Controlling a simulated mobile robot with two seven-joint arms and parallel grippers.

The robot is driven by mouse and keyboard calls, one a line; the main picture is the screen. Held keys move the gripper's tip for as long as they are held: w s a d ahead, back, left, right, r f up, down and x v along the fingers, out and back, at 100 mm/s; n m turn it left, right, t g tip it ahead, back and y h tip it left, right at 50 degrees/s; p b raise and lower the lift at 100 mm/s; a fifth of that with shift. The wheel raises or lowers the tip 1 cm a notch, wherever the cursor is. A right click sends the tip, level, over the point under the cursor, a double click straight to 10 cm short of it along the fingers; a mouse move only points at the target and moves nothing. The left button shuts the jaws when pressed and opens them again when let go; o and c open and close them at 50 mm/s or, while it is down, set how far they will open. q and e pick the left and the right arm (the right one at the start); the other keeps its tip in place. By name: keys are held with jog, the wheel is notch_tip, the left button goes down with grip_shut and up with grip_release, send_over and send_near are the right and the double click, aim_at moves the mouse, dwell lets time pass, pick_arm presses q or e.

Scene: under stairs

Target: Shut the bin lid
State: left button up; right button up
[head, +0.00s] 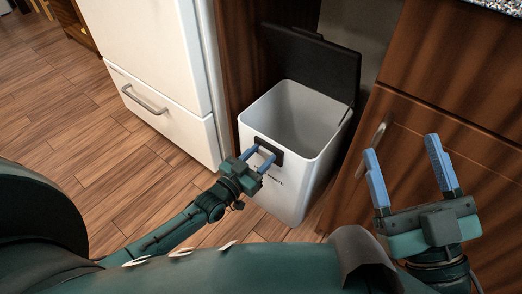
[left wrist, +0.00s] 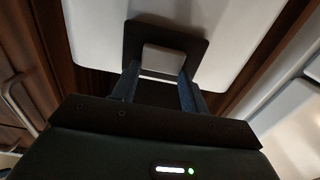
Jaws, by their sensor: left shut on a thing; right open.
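The white bin (head: 305,185) stands upright on the floor in a gap between cabinets. Its dark lid (head: 318,68) is open and stands up at the back; the bin's inside looks empty. A dark handle plate (head: 278,154) sits on the bin's front near the rim; it also shows in the left wrist view (left wrist: 195,45). My left gripper (head: 259,157) has its blue fingers at this plate and is shut on the bin handle; in the wrist view, its fingers (left wrist: 157,80) reach the frame's lower edge. My right gripper (head: 402,148) is open and empty, right of the bin.
A white fridge (head: 150,50) with a grey drawer handle (head: 143,98) stands left of the bin. A brown cabinet (head: 435,85) with a metal handle (head: 380,130) stands on the right, behind my right gripper. The wood floor (head: 60,100) at left is clear.

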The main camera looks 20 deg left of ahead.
pick_arm(q)
jog(key=o, duration=1.4)
jog(key=shift+s, duration=0.15)
pick_arm(e)
jog(key=shift+r, duration=0.1)
pick_arm(q)
jog(key=shift+p+v, duration=2.3)
jog(key=shift+v, duration=4.2)
pick_arm(e)
jog(key=shift+s+f+m+g+h, duration=0.3)
jog(key=shift+f+m+g+h, duration=0.3)
jog(key=shift+f, duration=0.25)
jog(key=shift+s+f+m+g+h, duration=0.3)
jog(key=shift+f+m+h, duration=0.1)
jog(key=shift+f+h, duration=0.4)
pick_arm(q)
jog(key=shift+r, duration=0.15)
